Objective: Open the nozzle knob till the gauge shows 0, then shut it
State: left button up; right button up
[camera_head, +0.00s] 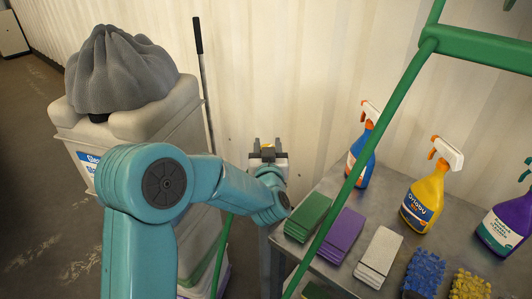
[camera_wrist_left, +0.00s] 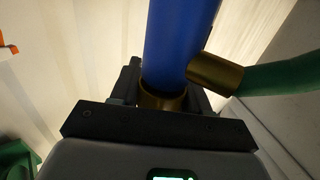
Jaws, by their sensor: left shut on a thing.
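In the left wrist view a blue cylinder (camera_wrist_left: 180,40) rises from a round brass collar (camera_wrist_left: 162,101), which looks like the nozzle knob. A brass side fitting (camera_wrist_left: 216,74) joins the cylinder to a green hose (camera_wrist_left: 275,77). My left gripper (camera_wrist_left: 160,92) is shut around the brass collar, with a dark finger on each side. In the head view my left gripper (camera_head: 267,147) is by the pale wall, with a small yellow-brass bit between its fingers. I cannot make out a gauge reading or how far the knob is turned. My right gripper is out of view.
A grey metal table (camera_head: 333,269) at right carries spray bottles, including a yellow one (camera_head: 423,199), sponges, cloths and brushes. A green frame bar (camera_head: 374,148) crosses in front. A grey bin (camera_head: 172,108) with a dark cloth (camera_head: 119,70) stands left.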

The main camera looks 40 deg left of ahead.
pick_arm(q)
jog(key=shift+w+d+m+t+h+b, duration=0.15)
jog(key=shift+m+t+h+b, duration=0.75)
jog(key=shift+h, duration=0.5)
jog(key=shift+m, duration=0.3)
jog(key=o, duration=1)
jog(key=b+v, duration=0.7)
jog(key=v, duration=0.9)
jog(key=shift+s, duration=0.3)
